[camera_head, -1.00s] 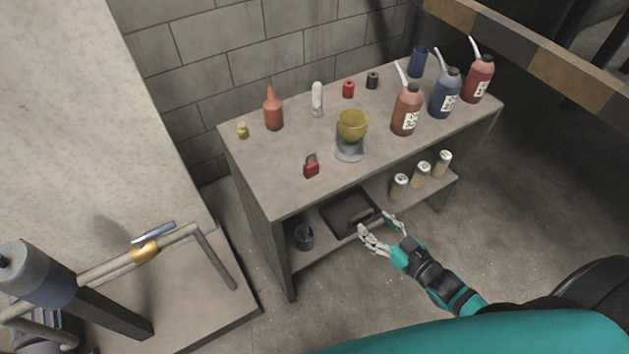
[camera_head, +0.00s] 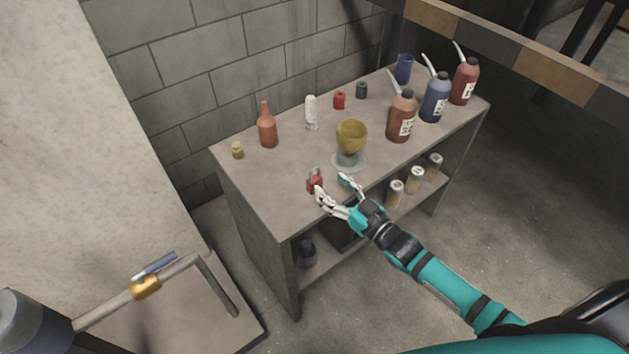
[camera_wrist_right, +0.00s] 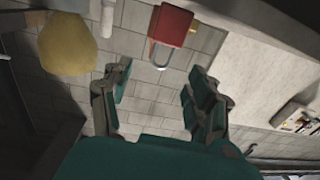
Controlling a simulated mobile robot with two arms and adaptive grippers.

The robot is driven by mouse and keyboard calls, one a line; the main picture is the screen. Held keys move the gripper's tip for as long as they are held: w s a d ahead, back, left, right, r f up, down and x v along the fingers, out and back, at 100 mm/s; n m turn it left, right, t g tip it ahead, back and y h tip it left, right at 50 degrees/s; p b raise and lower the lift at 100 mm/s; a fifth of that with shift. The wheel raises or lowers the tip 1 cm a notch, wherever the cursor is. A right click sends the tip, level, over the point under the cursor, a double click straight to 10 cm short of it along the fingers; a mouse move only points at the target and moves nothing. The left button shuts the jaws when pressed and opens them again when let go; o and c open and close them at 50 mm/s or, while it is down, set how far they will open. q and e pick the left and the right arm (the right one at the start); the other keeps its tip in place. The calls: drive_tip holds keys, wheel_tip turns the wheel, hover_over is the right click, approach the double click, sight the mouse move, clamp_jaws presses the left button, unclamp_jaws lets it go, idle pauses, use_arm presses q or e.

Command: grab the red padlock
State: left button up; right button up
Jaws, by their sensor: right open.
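The red padlock (camera_head: 314,182) stands near the front edge of the shelf unit's top, with its grey shackle up. My right gripper (camera_head: 331,185) is open beside it, on its right and front side, with one finger close in front of the padlock. I cannot tell whether they touch. In the right wrist view the padlock (camera_wrist_right: 172,27) shows ahead of the open fingers (camera_wrist_right: 155,82), with nothing between them. My left gripper is not in view.
A yellow cup (camera_head: 351,137) on a grey base stands just behind my right gripper. An orange bottle (camera_head: 267,128), a white bottle (camera_head: 311,110) and several oil bottles (camera_head: 401,118) stand farther back. Cans (camera_head: 416,178) stand on the lower shelf.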

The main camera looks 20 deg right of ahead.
sight(316, 171)
drive_tip(key=x, duration=0.5)
drive_tip(key=shift+a+r+p, duration=0.15)
drive_tip(key=shift+r+p, duration=0.05)
drive_tip(key=shift+p, duration=0.1)
drive_tip(key=shift+r, duration=0.1)
clamp_jaws()
